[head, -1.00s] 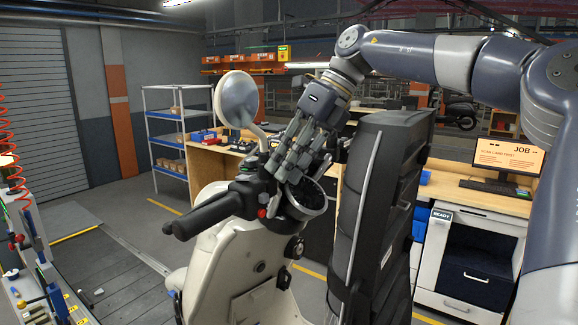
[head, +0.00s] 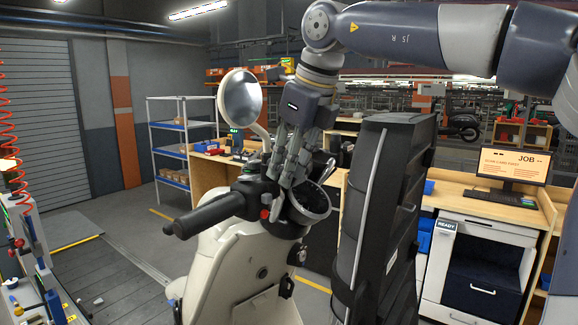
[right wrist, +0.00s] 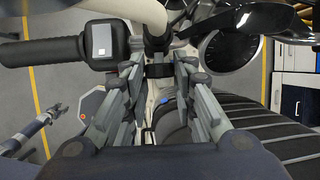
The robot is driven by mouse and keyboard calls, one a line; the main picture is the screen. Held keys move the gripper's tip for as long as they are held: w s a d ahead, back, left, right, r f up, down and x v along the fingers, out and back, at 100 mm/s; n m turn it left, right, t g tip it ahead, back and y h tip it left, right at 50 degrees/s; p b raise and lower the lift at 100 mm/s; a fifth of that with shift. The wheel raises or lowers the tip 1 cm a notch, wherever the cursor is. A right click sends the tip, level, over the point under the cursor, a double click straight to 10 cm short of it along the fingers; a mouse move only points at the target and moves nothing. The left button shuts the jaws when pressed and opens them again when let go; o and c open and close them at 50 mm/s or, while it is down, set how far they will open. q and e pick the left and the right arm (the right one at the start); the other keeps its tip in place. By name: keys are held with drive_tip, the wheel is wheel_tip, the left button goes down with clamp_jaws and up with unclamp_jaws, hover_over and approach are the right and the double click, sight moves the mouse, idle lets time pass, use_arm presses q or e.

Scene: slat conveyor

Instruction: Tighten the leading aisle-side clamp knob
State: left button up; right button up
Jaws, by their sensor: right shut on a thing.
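A cream scooter (head: 235,265) stands in front of me, with a black handlebar grip (head: 205,214) pointing left and a round mirror (head: 240,98) above. My right gripper (head: 280,180) reaches down from above at the handlebar, near the mirror's base. In the right wrist view the right gripper's fingers (right wrist: 170,78) are around a dark part of the handlebar below the mirror stem, and they hide most of it. A small dark knob (head: 297,255) shows on the scooter's right side. I cannot tell which knob is the leading aisle-side one.
A shelf rack (head: 152,150) and a tool panel (head: 35,260) are at left.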

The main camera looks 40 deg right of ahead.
drive_tip(key=shift+f, duration=0.1)
drive_tip(key=o, duration=1.1)
drive_tip(key=shift+d, duration=0.1)
drive_tip(key=shift+c, duration=0.2)
